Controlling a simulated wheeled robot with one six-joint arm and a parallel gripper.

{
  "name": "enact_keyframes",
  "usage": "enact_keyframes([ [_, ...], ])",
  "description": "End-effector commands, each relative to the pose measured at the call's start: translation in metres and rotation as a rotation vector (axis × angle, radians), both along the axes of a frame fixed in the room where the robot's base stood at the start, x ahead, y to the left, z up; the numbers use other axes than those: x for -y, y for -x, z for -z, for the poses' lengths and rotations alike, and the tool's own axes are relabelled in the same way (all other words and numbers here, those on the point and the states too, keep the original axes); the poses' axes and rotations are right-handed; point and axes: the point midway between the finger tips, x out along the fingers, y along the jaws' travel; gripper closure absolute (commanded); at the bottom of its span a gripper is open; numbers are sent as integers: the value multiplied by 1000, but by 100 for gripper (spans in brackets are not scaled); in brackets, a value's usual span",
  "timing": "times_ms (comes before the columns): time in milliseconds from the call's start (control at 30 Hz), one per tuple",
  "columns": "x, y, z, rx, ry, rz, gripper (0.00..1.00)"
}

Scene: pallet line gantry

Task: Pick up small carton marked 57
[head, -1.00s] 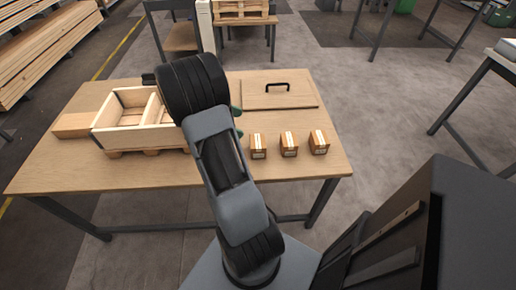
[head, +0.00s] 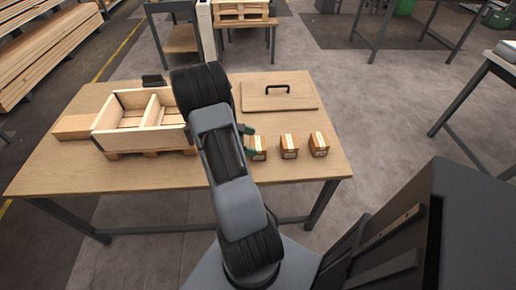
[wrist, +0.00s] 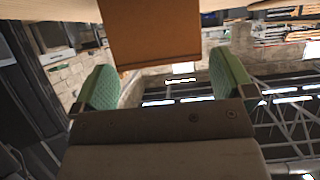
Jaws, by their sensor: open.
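Three small brown cartons with pale tape and white labels stand in a row on the table's right part: the left carton (head: 259,149), the middle carton (head: 289,147) and the right carton (head: 319,145). Their numbers are too small to read. My gripper (head: 247,142) is at the left carton, its green finger pads partly hidden by my arm. In the wrist view, a plain brown carton face (wrist: 150,32) lies in line with the gap between the open green pads of my gripper (wrist: 166,66). Clear gaps show at both sides of it.
The wooden table (head: 90,172) also holds a divided wooden crate (head: 112,142), a flat wooden block (head: 75,127) at the left and a board with a black handle (head: 278,97) behind the cartons. Bare tabletop lies in front of the crate.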

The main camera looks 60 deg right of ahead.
Motion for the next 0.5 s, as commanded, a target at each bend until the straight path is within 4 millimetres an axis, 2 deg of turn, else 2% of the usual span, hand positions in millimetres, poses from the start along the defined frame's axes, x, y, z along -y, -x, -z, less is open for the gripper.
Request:
enact_keyframes([
  [167,11,16,10,0,0,3,0],
  [367,12,17,11,1,-1,0,0],
  [500,12,17,11,1,-1,0,11],
])
